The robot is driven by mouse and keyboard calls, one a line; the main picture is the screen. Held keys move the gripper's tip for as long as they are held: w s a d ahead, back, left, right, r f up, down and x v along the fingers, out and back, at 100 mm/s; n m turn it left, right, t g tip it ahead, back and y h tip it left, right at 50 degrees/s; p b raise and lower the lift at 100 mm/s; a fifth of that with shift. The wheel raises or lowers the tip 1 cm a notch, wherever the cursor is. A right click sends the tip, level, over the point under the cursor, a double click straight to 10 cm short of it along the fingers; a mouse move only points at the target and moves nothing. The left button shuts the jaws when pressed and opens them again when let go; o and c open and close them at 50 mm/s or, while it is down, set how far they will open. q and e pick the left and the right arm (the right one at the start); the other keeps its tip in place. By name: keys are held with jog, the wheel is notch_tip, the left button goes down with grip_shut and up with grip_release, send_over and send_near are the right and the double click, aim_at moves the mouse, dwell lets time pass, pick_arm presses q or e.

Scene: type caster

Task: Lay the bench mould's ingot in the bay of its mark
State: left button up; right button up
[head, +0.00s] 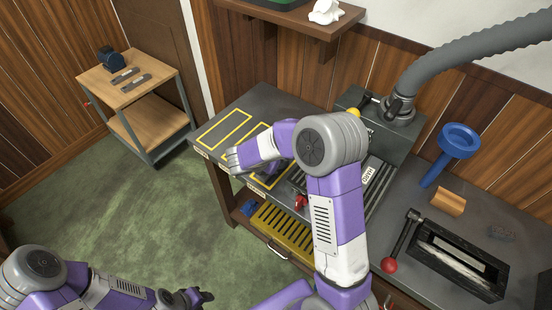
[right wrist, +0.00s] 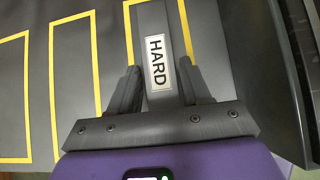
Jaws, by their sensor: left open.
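A grey ingot (right wrist: 158,88) with a white plate reading HARD lies between the fingers of my right gripper (right wrist: 158,82) in the right wrist view. The fingers flank it closely on both sides. It lies over a yellow-outlined bay (right wrist: 186,32); whether it rests on the bench is unclear. In the head view my right gripper (head: 232,160) is over the bench's left part, and the ingot is not clearly seen there. A black open mould (head: 458,262) with a pale interior stands at the bench's right. My left gripper (head: 198,297) is open and empty, low over the floor.
More yellow-outlined bays lie to the left, one (head: 222,131) clear. A machine (head: 385,135) with a grey hose stands at the back, with a labelled bar (head: 371,180) before it. A red-knobbed lever (head: 390,264), blue funnel (head: 459,141) and wooden block (head: 449,202) are right.

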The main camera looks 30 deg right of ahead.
jog(key=o, duration=0.3)
jog(key=shift+r, duration=0.15)
jog(key=shift+a+r, duration=0.15)
jog(key=shift+r, duration=0.1)
jog(key=p+v, duration=0.3)
jog(key=v, duration=0.8)
jog(key=shift+a+p, duration=0.2)
jog(key=shift+p, duration=0.1)
jog(key=shift+s, duration=0.15)
